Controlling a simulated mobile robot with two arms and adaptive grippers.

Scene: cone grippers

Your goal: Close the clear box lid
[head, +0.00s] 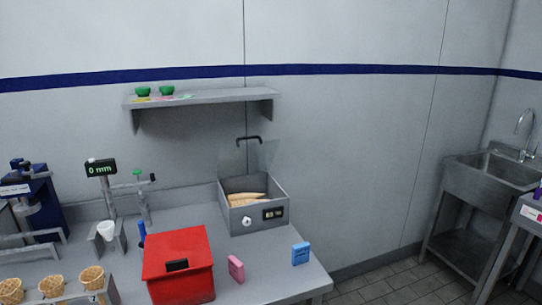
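A grey box (262,208) stands on the counter near the wall, with tan, cone-like items (245,198) inside. Its front has a round white knob and a small dark display. The clear lid (248,158) stands raised at the back of the box, so the box is open. A dark handle (248,139) is at the lid's top edge. Neither of my grippers shows in the head view.
A red box (178,262) with a dark handle stands front left of the grey box. A pink pack (236,268) and a blue pack (300,253) stand in front. A wall shelf (205,97) hangs above. Cones (52,285) and a display stand (101,168) are at left.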

